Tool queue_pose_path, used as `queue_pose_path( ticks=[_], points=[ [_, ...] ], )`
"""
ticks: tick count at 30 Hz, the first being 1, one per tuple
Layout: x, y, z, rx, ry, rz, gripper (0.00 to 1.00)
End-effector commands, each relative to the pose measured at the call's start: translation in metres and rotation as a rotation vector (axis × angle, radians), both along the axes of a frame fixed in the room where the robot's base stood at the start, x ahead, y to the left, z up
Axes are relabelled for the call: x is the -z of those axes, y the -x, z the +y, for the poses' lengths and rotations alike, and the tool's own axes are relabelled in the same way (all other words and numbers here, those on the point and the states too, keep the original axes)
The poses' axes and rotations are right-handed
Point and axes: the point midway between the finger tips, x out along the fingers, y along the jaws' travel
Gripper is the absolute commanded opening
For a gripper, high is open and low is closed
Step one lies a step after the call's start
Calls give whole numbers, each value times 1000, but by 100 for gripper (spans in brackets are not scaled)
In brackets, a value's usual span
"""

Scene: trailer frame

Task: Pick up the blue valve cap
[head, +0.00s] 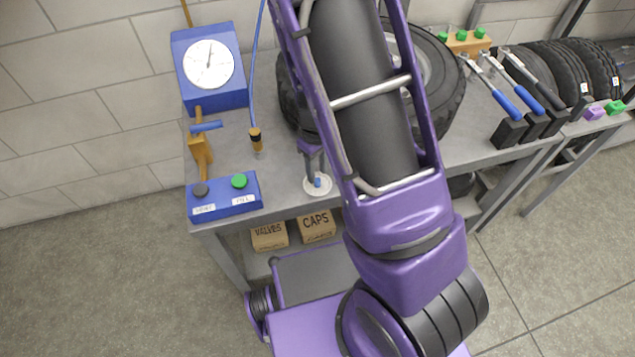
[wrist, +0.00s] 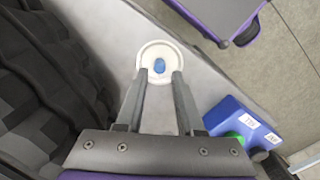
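The blue valve cap (head: 317,183) rests on a round white dish (head: 309,189) on the grey workbench. In the wrist view the cap (wrist: 159,65) stands near the middle of the dish (wrist: 149,50). My gripper (head: 312,167) is over the dish, partly hidden by my arm in the head view. In the wrist view its two fingers (wrist: 160,73) are apart, with nothing between them. The cap shows just beyond the fingertips, roughly centred between them. I cannot tell the exact height of the fingertips over the dish.
A large black tyre (wrist: 45,80) stands close to my gripper. A blue box with green and dark buttons (head: 222,198) sits at the bench's front left. A blue gauge (head: 209,66) and a hose nozzle (head: 256,138) are behind. Boxes marked VALVES (head: 269,236) and CAPS (head: 317,227) are below.

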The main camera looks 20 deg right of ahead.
Motion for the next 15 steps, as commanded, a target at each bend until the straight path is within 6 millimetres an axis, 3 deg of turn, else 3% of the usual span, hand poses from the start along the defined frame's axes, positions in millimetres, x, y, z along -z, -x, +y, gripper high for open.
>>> queue_pose_path(
  ticks=[1,6,14,15],
  points=[
    [13,2,-1,2,0,4,36],
    [31,1,-1,0,-1,3,36],
    [32,1,-1,0,-1,0,36],
    [32,1,-1,0,-1,0,33]
  ],
)
